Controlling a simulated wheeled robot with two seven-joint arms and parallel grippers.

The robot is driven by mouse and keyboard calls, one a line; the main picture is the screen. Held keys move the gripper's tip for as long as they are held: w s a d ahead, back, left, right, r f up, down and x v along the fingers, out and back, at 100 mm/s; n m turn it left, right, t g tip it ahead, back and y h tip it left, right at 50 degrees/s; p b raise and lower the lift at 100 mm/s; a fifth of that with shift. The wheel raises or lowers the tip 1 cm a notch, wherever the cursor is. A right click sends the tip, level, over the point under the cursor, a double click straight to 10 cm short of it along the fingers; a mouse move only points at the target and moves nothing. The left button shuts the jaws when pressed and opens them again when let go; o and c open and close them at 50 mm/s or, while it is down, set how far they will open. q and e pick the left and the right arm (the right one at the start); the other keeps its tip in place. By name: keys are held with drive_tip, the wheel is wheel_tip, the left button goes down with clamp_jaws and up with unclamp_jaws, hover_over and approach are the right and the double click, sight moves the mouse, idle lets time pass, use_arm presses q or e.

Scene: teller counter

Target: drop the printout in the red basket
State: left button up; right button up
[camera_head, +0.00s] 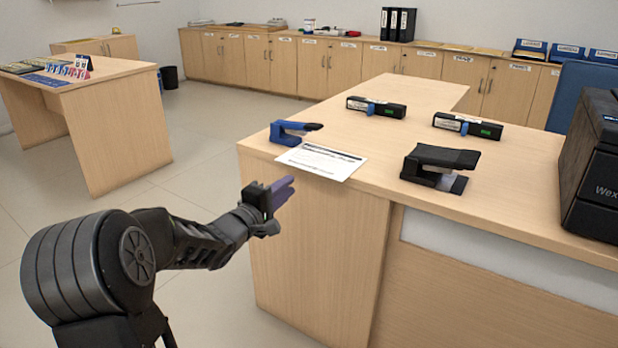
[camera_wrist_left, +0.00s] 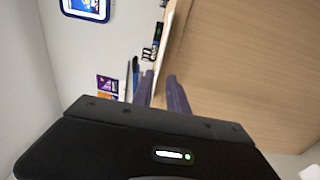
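The printout (camera_head: 322,161), a white sheet with dark print, lies flat on the light wood counter (camera_head: 480,198), near its left front corner. Its lower edge is close to the counter's front edge. My left gripper (camera_head: 288,188) has purple fingers and is in front of the counter, below and left of the printout, not touching it. In the left wrist view my left gripper (camera_wrist_left: 160,80) shows its two fingers apart with nothing between them. No red basket shows in either view. My right gripper is not in view.
A blue stapler (camera_head: 292,132) stands just behind the printout and a black stapler (camera_head: 440,166) to its right. Two dark devices (camera_head: 376,107) (camera_head: 467,126) lie farther back. A black printer (camera_head: 594,165) stands at right. Another table (camera_head: 105,110) is at left, with open floor between.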

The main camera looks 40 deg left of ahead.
use_arm(q)
drive_tip(key=b, duration=0.2)
approach(316, 163)
drive_tip(key=w, duration=0.2)
drive_tip(key=shift+w+a+p, duration=0.15)
drive_tip(key=shift+w+p, duration=0.65)
drive_tip(key=shift+w, duration=0.35)
drive_tip(key=shift+w+f, duration=0.1)
drive_tip(key=shift+w, duration=0.35)
clamp_jaws()
